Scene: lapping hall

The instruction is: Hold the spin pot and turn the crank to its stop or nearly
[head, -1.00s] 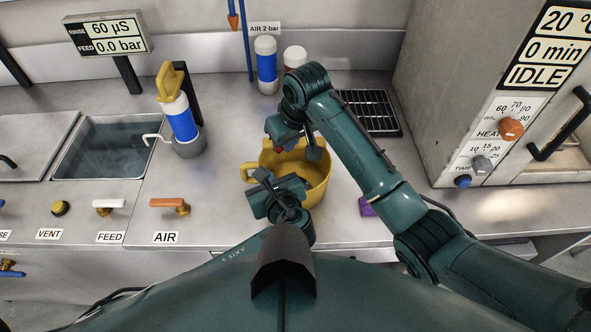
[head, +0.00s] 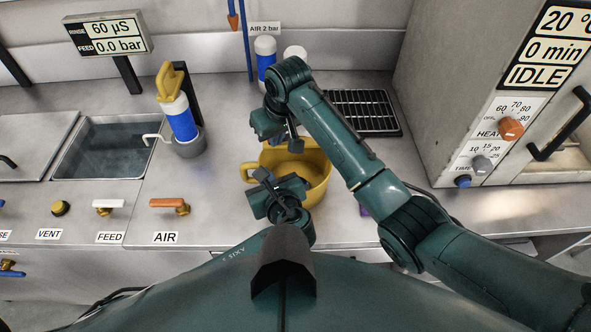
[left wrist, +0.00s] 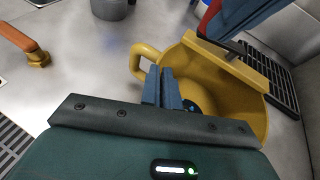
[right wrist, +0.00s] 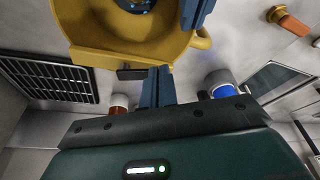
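The yellow spin pot (head: 318,180) stands on the steel counter, its loop handle (left wrist: 145,60) to the left. A yellow bar (left wrist: 222,58) crosses its far side, with a small dark block (right wrist: 131,73) by it; I cannot tell whether this is the crank. My left gripper (head: 270,188) is at the pot's near left rim beside the handle, its fingers (left wrist: 161,88) close together, seemingly on the rim. My right gripper (head: 290,140) is above the far rim. Its fingers (right wrist: 156,86) are together beside the dark block, with nothing visible between them. A bluish round part shows inside the pot.
A blue-and-white bottle with a yellow top (head: 179,117) stands in a grey cup at left, by a sink (head: 100,150). Two bottles stand behind the pot. A black grate (head: 365,112) and an oven (head: 470,100) are to the right. The orange AIR valve (head: 168,203) is front left.

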